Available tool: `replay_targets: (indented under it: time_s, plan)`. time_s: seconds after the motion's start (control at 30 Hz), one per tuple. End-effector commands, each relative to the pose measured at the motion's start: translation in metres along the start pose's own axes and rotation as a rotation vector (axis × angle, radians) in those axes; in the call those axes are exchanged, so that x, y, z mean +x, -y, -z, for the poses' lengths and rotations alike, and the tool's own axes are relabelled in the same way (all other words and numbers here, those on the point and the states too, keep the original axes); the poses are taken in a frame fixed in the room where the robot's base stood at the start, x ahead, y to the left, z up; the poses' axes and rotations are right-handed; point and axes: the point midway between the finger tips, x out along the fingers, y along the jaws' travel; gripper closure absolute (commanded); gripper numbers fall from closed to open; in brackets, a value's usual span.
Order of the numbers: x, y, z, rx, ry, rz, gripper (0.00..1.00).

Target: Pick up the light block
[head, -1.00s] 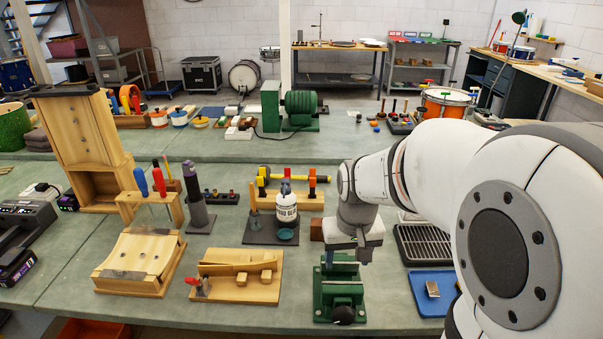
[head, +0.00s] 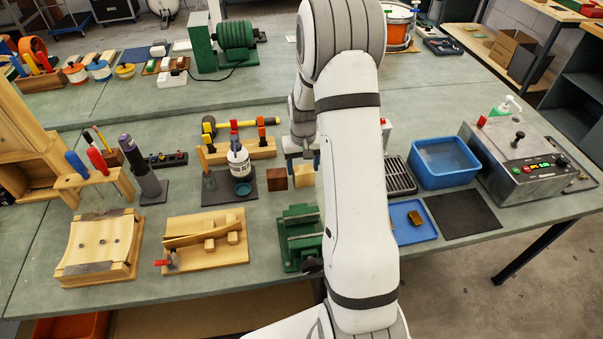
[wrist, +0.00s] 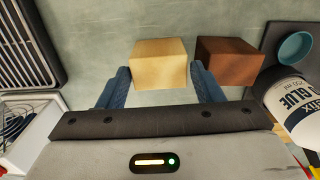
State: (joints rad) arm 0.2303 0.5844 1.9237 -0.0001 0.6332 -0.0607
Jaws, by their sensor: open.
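The light block (wrist: 160,62) is a pale wooden block on the green-grey bench top. In the head view the light block (head: 303,177) is partly hidden behind my arm. My gripper (wrist: 161,76) is open, with its two blue fingertips to either side of the light block's near end and nothing clamped. In the head view my gripper (head: 303,164) is just above and in front of the block, partly covered by my arm. A dark brown block (wrist: 230,61) sits close to the right of the light block in the wrist view.
A glue bottle (wrist: 295,105) and teal cup (wrist: 296,47) stand beyond the brown block. A black slatted rack (wrist: 25,45) and a white bin (wrist: 30,132) lie on the other side. A green vise (head: 300,238) stands in front, near the bench edge.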

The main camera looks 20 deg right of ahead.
Motion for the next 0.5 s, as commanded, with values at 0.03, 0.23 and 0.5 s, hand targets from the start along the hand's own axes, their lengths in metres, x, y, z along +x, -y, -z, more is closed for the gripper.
replay_targets:
  time_s: [0.03,0.23,0.5]
  plan:
    - [0.005,0.0,-0.001,0.0,0.005,0.0,0.4]
    - [0.032,-0.001,0.001,-0.001,0.003,0.0,0.4]
    - [0.04,0.0,0.001,-0.001,0.0,0.0,0.4]
